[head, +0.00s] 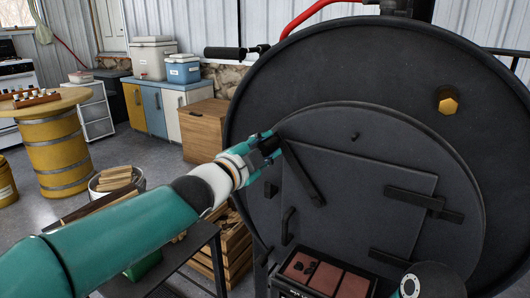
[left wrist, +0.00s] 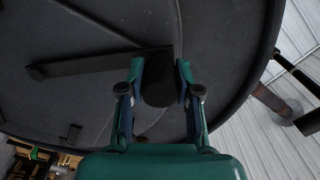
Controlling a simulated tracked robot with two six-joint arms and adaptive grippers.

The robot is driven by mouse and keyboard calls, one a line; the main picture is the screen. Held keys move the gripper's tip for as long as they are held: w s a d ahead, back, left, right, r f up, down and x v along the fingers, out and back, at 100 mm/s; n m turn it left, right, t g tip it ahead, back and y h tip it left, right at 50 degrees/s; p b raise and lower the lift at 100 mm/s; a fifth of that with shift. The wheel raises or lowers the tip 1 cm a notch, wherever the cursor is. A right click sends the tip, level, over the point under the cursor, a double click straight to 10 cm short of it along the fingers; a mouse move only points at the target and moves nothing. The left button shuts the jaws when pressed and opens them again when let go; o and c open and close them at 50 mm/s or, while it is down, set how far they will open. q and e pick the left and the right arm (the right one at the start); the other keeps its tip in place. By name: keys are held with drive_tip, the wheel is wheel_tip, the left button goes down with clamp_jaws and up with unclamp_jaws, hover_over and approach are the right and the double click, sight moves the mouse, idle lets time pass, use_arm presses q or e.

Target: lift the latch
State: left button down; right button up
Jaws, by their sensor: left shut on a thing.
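The latch (head: 302,172) is a dark flat bar on the front of the black barrel stove. It is tilted, its upper left end high and its lower right end on the square stove door (head: 365,205). In the left wrist view the bar (left wrist: 95,65) runs left from a dark round grip (left wrist: 160,88) between my fingers. My left gripper (head: 268,143) is shut on the latch's upper left end, which it partly hides. My right gripper is not in view.
A dark side table (head: 190,245) and a wooden crate (head: 236,250) stand under my left arm. A black-gripped rod (head: 225,52) juts out above.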

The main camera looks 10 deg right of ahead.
use_arm(q)
drive_tip(key=shift+s+d, duration=0.15)
drive_tip(key=shift+d, duration=0.15)
drive_tip(key=c, duration=0.8)
unclamp_jaws()
drive_tip(key=shift+a, duration=0.1)
drive_tip(key=shift+a, duration=0.15)
drive_tip(key=shift+s+a, duration=0.2)
drive_tip(key=shift+s, duration=0.1)
drive_tip(key=v, duration=1.1)
